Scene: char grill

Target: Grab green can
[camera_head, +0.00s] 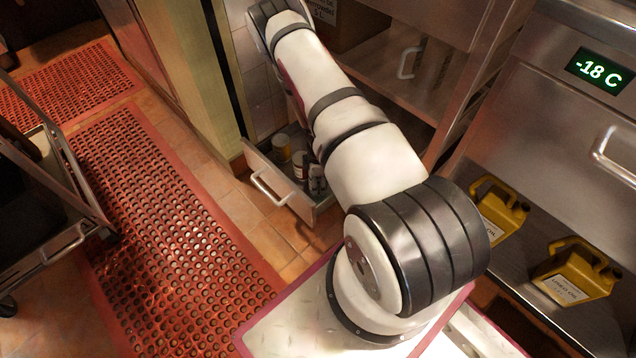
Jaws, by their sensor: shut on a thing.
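An open drawer (262,168) low in the middle holds a few cans. One pale can with a yellowish band (282,150) stands at the back left. A can with a white and brown label (300,165) and a smaller grey-white can (316,180) stand nearer my arm. I cannot make out a clearly green can. My white and black arm reaches from the lower middle up to the top edge and covers the drawer's right part. My gripper does not show; it is hidden behind the arm or out of the picture.
Steel cabinets with handles stand at the right, one with a "-18 C" display (598,70). Two yellow oil jugs (500,212) (578,272) stand on a low shelf. A cart (45,215) is at the left. Red perforated mats (165,215) cover open floor.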

